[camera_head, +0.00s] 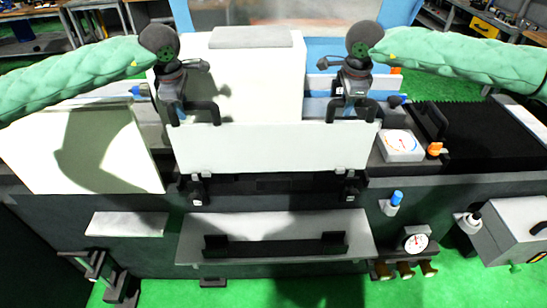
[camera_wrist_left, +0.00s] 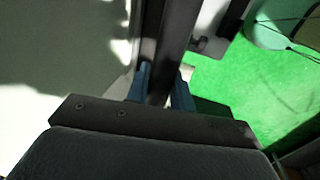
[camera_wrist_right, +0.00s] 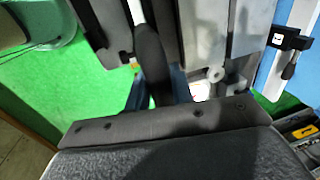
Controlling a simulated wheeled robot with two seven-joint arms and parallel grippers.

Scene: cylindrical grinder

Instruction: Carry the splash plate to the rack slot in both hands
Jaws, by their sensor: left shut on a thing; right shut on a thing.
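The splash plate (camera_head: 275,148) is a wide white panel with a black handle near each top corner. It stands upright at the front of the grinder, above two dark clips (camera_head: 197,190). My left gripper (camera_head: 182,100) is shut on the left handle (camera_head: 205,112); its blue fingers flank the dark bar in the left wrist view (camera_wrist_left: 163,85). My right gripper (camera_head: 346,97) is shut on the right handle (camera_head: 370,108), a dark bar in the right wrist view (camera_wrist_right: 151,62).
A white panel (camera_head: 80,150) stands to the left. To the right are a white dial box (camera_head: 401,146), an orange knob (camera_head: 435,149) and a blue-capped part (camera_head: 395,199). A round gauge (camera_head: 416,242) sits low right. Green floor lies in front.

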